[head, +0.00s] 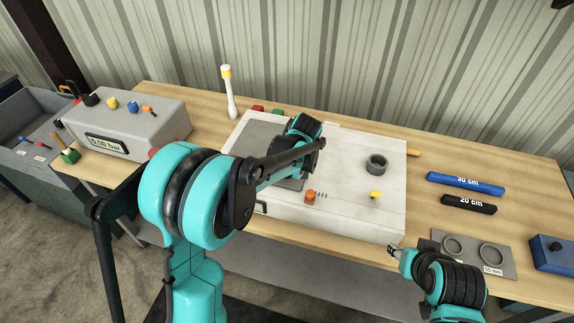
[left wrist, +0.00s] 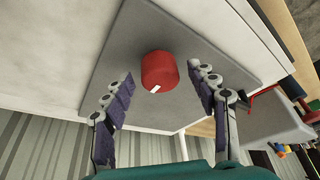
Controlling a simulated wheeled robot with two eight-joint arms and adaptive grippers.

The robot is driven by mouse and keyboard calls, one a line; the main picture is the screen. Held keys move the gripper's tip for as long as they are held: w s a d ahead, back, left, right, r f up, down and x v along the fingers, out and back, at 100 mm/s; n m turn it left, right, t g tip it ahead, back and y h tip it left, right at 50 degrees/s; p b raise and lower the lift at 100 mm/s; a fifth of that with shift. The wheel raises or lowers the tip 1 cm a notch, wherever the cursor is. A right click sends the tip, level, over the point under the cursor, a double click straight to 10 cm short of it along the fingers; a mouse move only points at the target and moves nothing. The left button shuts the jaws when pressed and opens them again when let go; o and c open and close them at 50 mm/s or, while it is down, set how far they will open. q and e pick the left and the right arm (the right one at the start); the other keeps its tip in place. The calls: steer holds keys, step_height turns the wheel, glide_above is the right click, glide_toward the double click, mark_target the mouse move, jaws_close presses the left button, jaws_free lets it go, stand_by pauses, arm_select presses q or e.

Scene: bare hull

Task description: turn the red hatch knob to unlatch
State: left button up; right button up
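The red hatch knob (left wrist: 159,72) is a short round cylinder with a white mark, on a grey hatch plate (left wrist: 205,40). My left gripper (left wrist: 160,78) is open, with one finger on each side of the knob. Gaps show between both fingers and the knob, so it is not gripped. In the head view my left arm covers the knob, and only part of the grey hatch plate (head: 252,136) shows on the white box (head: 345,215). My right gripper (head: 394,250) is near the box's front right corner, away from the knob; its finger opening is too small to judge.
The white box also carries a dark ring (head: 376,164), an orange knob (head: 310,197) and a yellow part (head: 376,195). A white lever with a yellow top (head: 229,95) stands behind it. A grey gauge box (head: 140,125) is left; blue (head: 465,184) and black (head: 468,204) bars lie right.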

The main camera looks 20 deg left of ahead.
arm_select(q)
steer(key=v, duration=1.2)
stand_by(0.3)
steer(key=s+a+f+m+t+h+b, duration=0.1)
steer(key=s+f+m+b, duration=0.3)
steer(key=s, duration=0.7)
steer(key=s+a+f+m+t+h+b, duration=0.2)
steer(key=s+f, duration=0.5)
steer(key=s, duration=0.4)
steer(key=a+m+b, duration=0.1)
steer(key=m+b, duration=0.1)
steer(key=b, duration=0.1)
steer(key=shift+f+m+t, duration=0.25)
steer(key=shift+m+t, duration=0.15)
